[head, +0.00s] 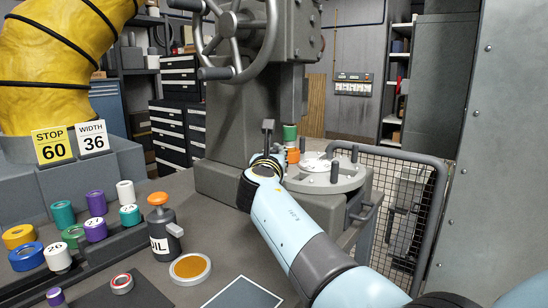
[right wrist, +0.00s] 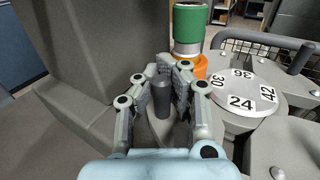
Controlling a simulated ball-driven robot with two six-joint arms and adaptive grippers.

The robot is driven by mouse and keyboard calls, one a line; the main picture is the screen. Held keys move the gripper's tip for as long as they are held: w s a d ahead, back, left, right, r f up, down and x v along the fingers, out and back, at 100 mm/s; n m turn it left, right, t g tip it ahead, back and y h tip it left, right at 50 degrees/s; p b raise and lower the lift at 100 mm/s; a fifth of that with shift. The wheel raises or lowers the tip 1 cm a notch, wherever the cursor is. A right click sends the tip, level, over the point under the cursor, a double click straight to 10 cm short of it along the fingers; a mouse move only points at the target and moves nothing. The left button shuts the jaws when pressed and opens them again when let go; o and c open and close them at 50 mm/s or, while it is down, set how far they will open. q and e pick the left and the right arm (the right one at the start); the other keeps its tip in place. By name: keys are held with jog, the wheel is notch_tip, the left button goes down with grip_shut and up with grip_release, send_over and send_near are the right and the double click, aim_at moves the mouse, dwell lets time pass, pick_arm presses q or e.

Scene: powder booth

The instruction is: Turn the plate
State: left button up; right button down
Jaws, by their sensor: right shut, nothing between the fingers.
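The round plate (right wrist: 246,88) in the right wrist view is light grey, with white number tags 24, 30, 36 and 42. It also shows in the head view (head: 316,163), on a grey round base at the machine's foot. My right gripper (right wrist: 163,72) is shut and holds nothing, to the left of the plate. A dark grey upright peg (right wrist: 161,98) shows between its finger links; whether it touches them I cannot tell. In the head view the right gripper (head: 272,157) is small and partly hidden by its own arm. My left gripper is out of view.
A green and orange cylinder (right wrist: 188,30) stands close behind the right gripper. A mesh guard (head: 405,200) is on the right. Coloured numbered rolls (head: 95,229), an oil can (head: 162,225) and an orange-topped disc (head: 190,267) stand on the bench to the left.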

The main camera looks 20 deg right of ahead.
jog(key=shift+w+r, duration=0.1)
jog(key=shift+r, duration=0.05)
dwell(0.5)
jog(key=c, duration=1.4)
grip_release()
jog(key=shift+a, duration=0.15)
jog(key=shift+c, duration=0.2)
jog(key=shift+o, duration=0.9)
notch_tip(320, 180, up, 10)
